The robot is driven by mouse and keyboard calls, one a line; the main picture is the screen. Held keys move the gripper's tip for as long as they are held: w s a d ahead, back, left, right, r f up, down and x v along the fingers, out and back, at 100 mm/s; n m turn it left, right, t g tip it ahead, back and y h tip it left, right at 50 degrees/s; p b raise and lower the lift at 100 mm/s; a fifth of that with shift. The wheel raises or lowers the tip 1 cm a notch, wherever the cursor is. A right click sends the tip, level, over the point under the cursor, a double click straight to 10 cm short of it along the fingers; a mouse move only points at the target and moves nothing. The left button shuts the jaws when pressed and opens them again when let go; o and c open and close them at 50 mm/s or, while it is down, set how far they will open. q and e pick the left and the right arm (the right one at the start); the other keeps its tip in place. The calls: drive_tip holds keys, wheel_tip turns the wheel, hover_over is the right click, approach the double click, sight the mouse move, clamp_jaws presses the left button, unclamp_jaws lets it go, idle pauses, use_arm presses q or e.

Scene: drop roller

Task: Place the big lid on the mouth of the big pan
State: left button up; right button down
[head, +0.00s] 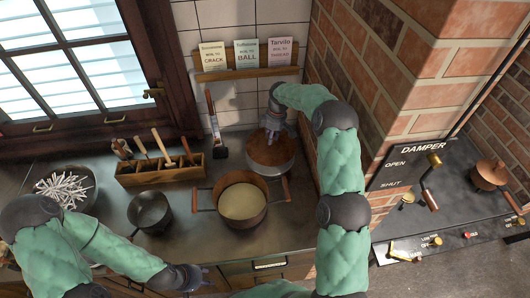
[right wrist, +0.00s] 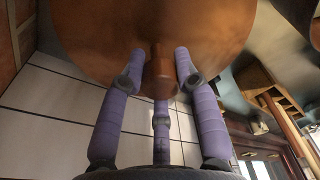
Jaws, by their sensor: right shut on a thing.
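The big pan (head: 229,211) is a copper pan with two side handles and a pale yellow filling, its mouth uncovered. The big lid (head: 284,160) is a round copper disc just behind the pan, to its upper right in the head view. My right gripper (head: 273,132) is over the lid and shut on its knob. In the right wrist view the purple fingers (right wrist: 160,85) close around the knob, and the lid's copper face (right wrist: 105,35) fills the top. My left gripper (head: 196,277) is low by the counter's front edge, apart from the pan; its fingers are too small to read.
A small dark saucepan (head: 150,209) stands left of the pan. A wooden tool holder (head: 160,174) and a bowl of wrapped sticks (head: 65,188) are farther left. A brick pillar (head: 385,75) bounds the right side. A small copper pot (head: 489,175) stands beyond it.

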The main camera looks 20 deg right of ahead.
drive_tip(key=s+a+r+b, duration=0.1)
drive_tip(key=s+a+r, duration=1.05)
drive_tip(key=a, duration=0.35)
drive_tip(key=s+a+r+b, duration=0.15)
drive_tip(key=s+a, duration=0.25)
drive_tip(key=s, duration=0.6)
drive_tip(key=s+a+r, duration=0.2)
drive_tip(key=s+a, duration=0.2)
drive_tip(key=s, duration=0.5)
drive_tip(key=w+d+f, duration=0.3)
drive_tip(key=w+f, duration=1)
drive_tip(key=shift+b, duration=0.45)
